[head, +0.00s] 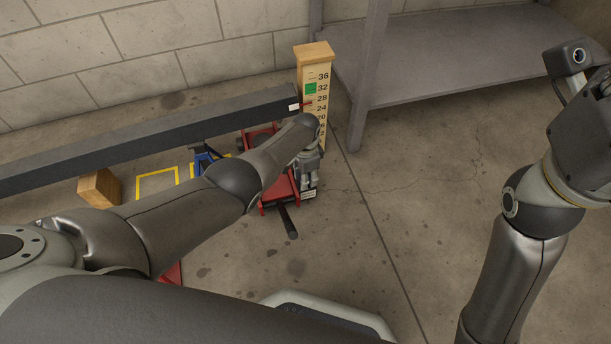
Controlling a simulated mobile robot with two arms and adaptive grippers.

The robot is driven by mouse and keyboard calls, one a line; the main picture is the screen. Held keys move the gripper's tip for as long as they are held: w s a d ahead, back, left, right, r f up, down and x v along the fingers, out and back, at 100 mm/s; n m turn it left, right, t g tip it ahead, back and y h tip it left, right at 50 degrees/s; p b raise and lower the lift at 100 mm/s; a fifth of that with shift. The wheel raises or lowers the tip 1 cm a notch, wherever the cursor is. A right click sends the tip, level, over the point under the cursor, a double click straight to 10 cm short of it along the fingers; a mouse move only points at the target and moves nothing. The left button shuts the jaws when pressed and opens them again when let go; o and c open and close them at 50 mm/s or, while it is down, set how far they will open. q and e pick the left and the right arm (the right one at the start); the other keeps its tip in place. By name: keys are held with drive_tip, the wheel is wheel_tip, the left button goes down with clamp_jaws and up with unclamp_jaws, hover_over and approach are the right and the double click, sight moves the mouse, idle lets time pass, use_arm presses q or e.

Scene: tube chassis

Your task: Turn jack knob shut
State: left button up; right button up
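A red floor jack (268,207) sits on the concrete under the right end of a long dark grey tube (150,143). A short black handle (288,222) sticks out of its near side. My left arm crosses the picture and covers much of the jack. My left gripper (308,175) points down at the jack's right side; its fingers are too small and covered to tell whether they are open or touching anything. I cannot make out the knob, which may be hidden by the gripper. My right arm is raised at the right; its fingers are outside the picture.
A blue stand (203,161), yellow floor outlines (157,183) and a wooden block (100,187) lie left. A grey shelf (450,55) stands behind. Floor right of the jack is clear.

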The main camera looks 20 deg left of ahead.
use_arm(q)
drive_tip(key=shift+m, duration=0.7)
drive_tip(key=o, duration=1)
drive_tip(key=shift+r, duration=0.15)
drive_tip(key=shift+r, duration=5.85)
